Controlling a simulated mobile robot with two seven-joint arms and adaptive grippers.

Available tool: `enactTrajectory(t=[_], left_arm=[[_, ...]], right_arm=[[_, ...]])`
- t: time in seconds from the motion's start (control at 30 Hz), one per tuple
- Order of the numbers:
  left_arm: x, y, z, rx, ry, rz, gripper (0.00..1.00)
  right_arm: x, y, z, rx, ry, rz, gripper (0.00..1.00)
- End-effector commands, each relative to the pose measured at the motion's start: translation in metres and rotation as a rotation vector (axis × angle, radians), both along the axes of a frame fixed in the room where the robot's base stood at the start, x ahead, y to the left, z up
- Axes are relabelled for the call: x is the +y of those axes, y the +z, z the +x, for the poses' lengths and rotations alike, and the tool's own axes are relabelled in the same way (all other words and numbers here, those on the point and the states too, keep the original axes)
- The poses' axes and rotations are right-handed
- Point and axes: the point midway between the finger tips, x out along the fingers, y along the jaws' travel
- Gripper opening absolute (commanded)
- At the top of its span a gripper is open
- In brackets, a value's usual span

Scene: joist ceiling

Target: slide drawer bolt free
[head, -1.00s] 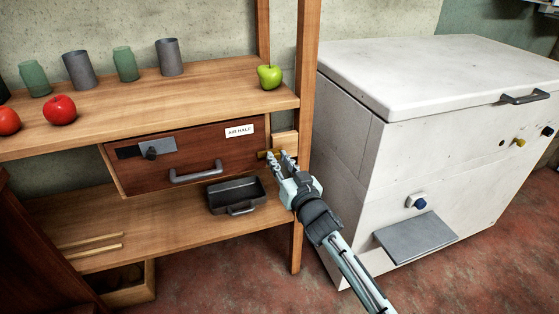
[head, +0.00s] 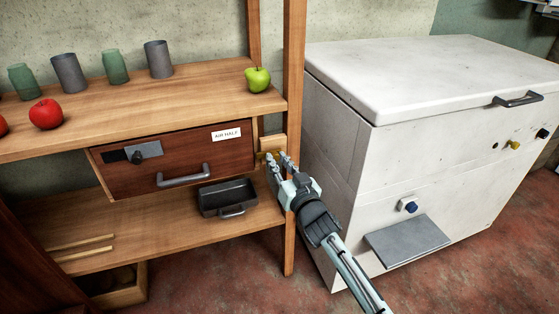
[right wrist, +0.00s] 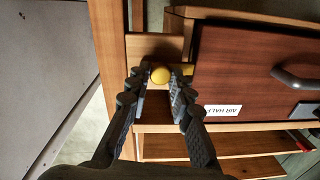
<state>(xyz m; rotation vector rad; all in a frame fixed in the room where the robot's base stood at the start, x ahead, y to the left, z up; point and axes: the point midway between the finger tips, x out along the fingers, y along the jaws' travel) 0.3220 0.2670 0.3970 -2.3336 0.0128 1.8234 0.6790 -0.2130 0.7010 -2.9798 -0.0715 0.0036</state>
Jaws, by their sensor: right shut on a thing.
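In the right wrist view a round yellow knob (right wrist: 160,76) of the bolt sits between my fingertips. My right gripper (head: 279,160) is shut on it, and the fingers (right wrist: 160,88) stand on either side of the knob. A short brass end (right wrist: 187,69) shows close to the drawer's edge; I cannot tell whether it overlaps the drawer. My left gripper is out of view.
A shelf post (head: 293,110) stands just right of the bolt. A white chest (head: 345,140) stands farther right. A dark tray (head: 228,198) lies on the lower shelf below. A green apple (head: 257,79) sits above, with cups and a red apple (head: 46,114) farther left.

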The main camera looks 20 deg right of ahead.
Motion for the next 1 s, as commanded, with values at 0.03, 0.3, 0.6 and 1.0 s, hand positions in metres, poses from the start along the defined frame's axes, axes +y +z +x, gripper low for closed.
enactTrajectory(t=[0.03,0.3,0.6,1.0], left_arm=[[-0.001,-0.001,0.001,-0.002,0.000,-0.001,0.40],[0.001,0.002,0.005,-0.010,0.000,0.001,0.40],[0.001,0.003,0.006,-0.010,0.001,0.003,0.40],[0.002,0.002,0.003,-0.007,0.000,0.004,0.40]], right_arm=[[-0.005,-0.001,0.000,0.003,-0.009,-0.003,0.00],[-0.008,-0.001,0.000,0.004,-0.013,-0.005,0.25],[-0.006,0.000,0.000,0.002,-0.009,-0.003,0.43],[-0.006,-0.002,-0.034,0.004,-0.007,-0.001,0.43]])
